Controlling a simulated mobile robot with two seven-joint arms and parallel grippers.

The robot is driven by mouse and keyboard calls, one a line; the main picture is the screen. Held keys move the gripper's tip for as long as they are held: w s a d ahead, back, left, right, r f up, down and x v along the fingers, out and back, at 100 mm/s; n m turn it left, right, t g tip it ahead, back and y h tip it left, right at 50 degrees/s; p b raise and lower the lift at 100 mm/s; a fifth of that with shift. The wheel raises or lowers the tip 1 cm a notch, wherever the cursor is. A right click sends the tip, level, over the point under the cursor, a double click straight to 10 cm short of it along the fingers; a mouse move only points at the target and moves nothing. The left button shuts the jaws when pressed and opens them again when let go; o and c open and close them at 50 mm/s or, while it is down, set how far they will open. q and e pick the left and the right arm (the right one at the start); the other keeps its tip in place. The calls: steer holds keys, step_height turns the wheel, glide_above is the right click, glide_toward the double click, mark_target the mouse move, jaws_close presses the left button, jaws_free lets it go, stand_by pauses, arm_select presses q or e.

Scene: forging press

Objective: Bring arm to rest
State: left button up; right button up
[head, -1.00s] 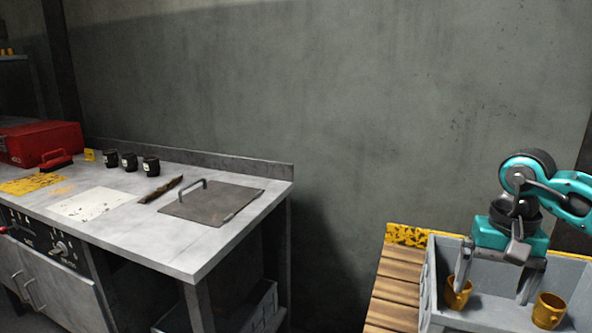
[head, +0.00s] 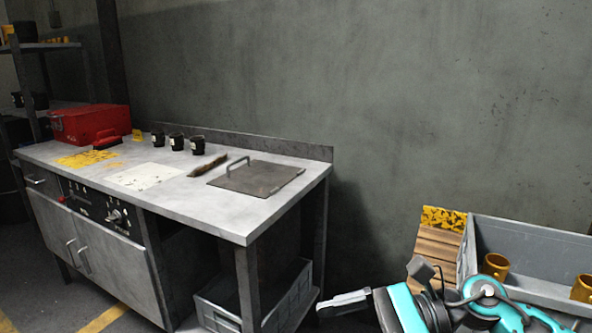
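My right arm comes in from the lower right. Two brass-coloured cups, one at the left (head: 495,266) and one at the right (head: 584,288), are in the grey bin (head: 530,240). My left gripper is not in view.
A metal workbench (head: 215,210) on the left holds a red toolbox (head: 90,124), several black cups (head: 177,141) and a handled metal plate (head: 255,178). A grey crate (head: 225,310) sits beneath it. A wooden slatted surface (head: 437,245) lies beside the bin.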

steer(key=d+f+n+t+h+b, duration=0.25)
steer(key=f+n+t+h, duration=0.25)
steer(key=f+n+t, duration=0.6)
steer(key=d+f+n+t+h+b, duration=0.25)
steer(key=f+n+t+h, duration=0.35)
steer(key=n, duration=1)
arm_select(q)
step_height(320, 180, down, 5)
steer(key=b, duration=0.1)
arm_select(e)
steer(key=s+d+f+m+g+h, duration=0.1)
steer(key=s+d+f+m+g, duration=0.2)
steer(key=s+f+m+g, duration=0.55)
arm_select(q)
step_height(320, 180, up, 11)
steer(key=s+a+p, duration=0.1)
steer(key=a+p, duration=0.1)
steer(key=p, duration=1.4)
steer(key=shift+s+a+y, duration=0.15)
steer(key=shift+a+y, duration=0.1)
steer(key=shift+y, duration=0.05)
arm_select(e)
step_height(320, 180, up, 9)
steer(key=d+t+h, duration=0.1)
steer(key=d+t, duration=0.1)
steer(key=shift+d, duration=0.3)
steer(key=shift+s+f+t, duration=0.1)
steer(key=shift+t, duration=0.15)
steer(key=shift+c, duration=0.3)
